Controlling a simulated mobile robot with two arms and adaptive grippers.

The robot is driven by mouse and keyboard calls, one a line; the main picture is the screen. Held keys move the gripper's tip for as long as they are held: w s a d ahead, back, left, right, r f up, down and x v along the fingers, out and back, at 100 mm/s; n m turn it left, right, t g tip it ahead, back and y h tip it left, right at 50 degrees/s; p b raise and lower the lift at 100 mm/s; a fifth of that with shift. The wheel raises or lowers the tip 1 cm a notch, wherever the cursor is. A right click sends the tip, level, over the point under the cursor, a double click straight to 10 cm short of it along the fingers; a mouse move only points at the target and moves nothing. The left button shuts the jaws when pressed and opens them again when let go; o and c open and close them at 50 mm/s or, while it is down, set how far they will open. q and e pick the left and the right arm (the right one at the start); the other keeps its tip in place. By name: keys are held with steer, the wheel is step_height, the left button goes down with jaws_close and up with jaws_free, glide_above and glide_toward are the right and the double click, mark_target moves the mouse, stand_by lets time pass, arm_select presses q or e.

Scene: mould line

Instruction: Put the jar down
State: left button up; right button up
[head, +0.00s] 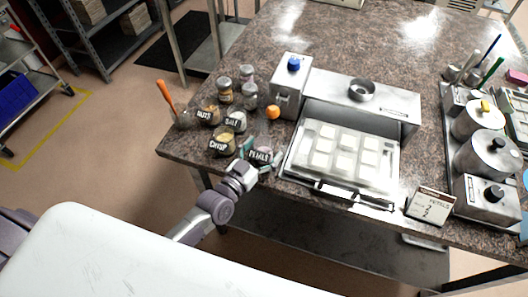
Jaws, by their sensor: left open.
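A glass jar labelled "PETALS" (260,156) stands upright on the stone counter (225,60) near its front edge, left of the steel machine. My left gripper (258,154) is open at this jar, its teal fingers on either side of it. I cannot tell whether the fingers touch the glass. Other labelled jars stand close behind and to the left, among them a yellow-filled jar (222,141) and a jar marked "SALT" (236,121). My right gripper is not in view.
The steel machine (408,112) holds a mould tray (297,165) with pale squares just right of the jar. An orange ball (272,112) and a cup with an orange-handled tool (184,120) are nearby. A "PETALS" card (432,205) and steel pots (487,152) stand at the right.

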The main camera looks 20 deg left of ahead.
arm_select(q)
steer(key=shift+c, duration=0.6)
steer(key=c, duration=1.3)
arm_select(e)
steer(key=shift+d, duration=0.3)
arm_select(q)
steer(key=shift+r, duration=0.1)
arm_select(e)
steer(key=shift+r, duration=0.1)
